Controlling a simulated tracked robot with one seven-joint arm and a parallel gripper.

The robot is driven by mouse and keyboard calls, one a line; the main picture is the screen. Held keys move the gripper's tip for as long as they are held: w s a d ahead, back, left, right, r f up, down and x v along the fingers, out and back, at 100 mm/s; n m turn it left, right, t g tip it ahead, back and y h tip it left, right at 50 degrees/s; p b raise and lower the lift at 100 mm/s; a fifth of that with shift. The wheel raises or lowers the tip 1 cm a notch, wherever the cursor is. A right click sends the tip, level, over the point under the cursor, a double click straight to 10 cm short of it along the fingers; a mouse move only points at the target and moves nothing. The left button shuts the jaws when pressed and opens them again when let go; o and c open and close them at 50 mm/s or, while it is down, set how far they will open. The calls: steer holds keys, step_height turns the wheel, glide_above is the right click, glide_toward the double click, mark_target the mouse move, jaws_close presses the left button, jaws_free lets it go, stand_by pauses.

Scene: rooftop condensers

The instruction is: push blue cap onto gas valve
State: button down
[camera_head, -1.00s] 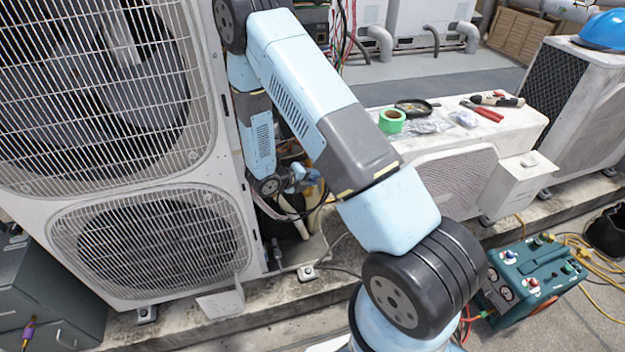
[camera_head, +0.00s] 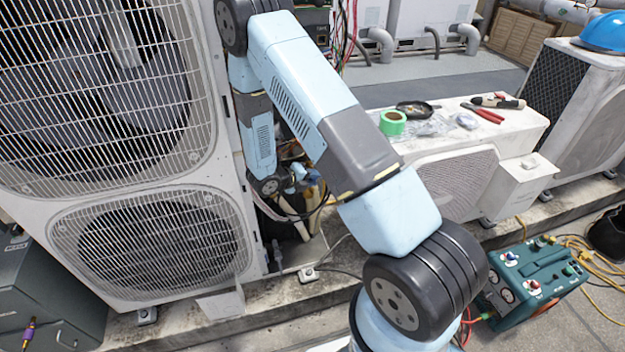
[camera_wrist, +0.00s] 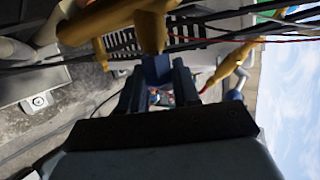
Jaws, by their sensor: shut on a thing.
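In the wrist view, my gripper (camera_wrist: 158,88) is shut on the blue cap (camera_wrist: 156,70), a small dark blue block between the two dark fingertips. A brass-yellow valve body (camera_wrist: 105,25) lies just beyond the cap, and its stem comes down close to it. I cannot tell whether cap and stem touch or how far the cap sits on it.
A tall condenser (camera_head: 215,190) with two fan grilles stands left. Dark cables and thin red wires cross near the valve in the wrist view. A low condenser (camera_head: 455,180) carries green tape (camera_head: 392,123) and tools. A teal gauge box (camera_head: 535,278) sits on the ground at right.

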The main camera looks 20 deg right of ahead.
steer(key=shift+w, duration=0.5)
stand_by(0.4)
steer(key=c, duration=0.7)
jaws_free()
steer(key=shift+c, duration=0.2)
steer(key=shift+a, duration=0.1)
